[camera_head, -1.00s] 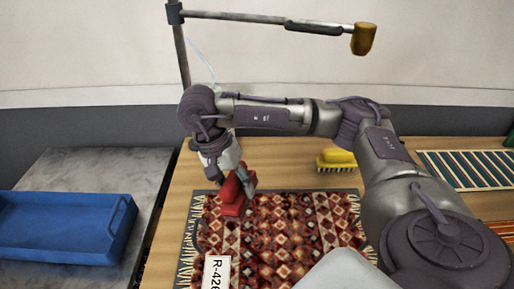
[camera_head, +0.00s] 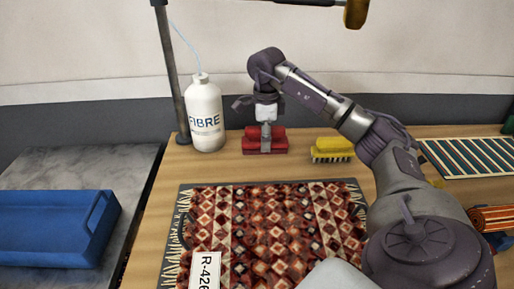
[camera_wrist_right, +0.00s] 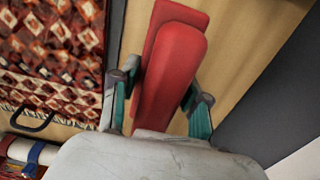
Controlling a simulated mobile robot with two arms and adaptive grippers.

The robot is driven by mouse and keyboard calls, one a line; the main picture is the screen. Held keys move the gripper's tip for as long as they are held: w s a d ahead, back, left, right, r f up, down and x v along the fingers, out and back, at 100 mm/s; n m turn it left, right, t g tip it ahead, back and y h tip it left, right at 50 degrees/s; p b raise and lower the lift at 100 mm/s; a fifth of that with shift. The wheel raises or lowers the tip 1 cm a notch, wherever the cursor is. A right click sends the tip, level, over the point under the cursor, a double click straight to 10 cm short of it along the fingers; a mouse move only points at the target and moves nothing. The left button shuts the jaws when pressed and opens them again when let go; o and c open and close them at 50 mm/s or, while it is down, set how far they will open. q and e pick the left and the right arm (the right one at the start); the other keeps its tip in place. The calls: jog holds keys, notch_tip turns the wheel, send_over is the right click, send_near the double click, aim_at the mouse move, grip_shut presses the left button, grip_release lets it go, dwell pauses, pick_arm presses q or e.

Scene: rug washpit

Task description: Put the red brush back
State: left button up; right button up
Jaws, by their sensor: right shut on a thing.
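The red brush (camera_head: 252,143) is at the back of the wooden table, between the white FIBRE bottle and the yellow brush. My right gripper (camera_head: 266,137) points down over it and is shut on it. In the right wrist view the red brush (camera_wrist_right: 172,70) lies between the two green-padded fingers of my right gripper (camera_wrist_right: 160,105). The brush looks level and at or very near the table top; I cannot tell if it touches. Its underside is hidden. My left gripper is not in view.
The FIBRE bottle (camera_head: 206,118) stands left of the red brush and the yellow brush (camera_head: 332,147) right of it. A patterned rug (camera_head: 270,225) with an R-426 tag lies in front. A blue tray (camera_head: 50,228) is at left. A metal post (camera_head: 172,75) rises beside the bottle.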

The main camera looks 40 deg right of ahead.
aim_at(257, 139)
jog(key=w+f, duration=0.1)
jog(key=w, duration=0.1)
jog(key=shift+w+a+f, duration=0.15)
jog(key=shift+w+f, duration=0.25)
jog(key=shift+f+p, duration=0.35)
jog(key=shift+f, duration=1.65)
jog(key=shift+f, duration=0.1)
jog(key=o, duration=1.3)
notch_tip(257, 139, up, 12)
jog(key=shift+r, duration=0.15)
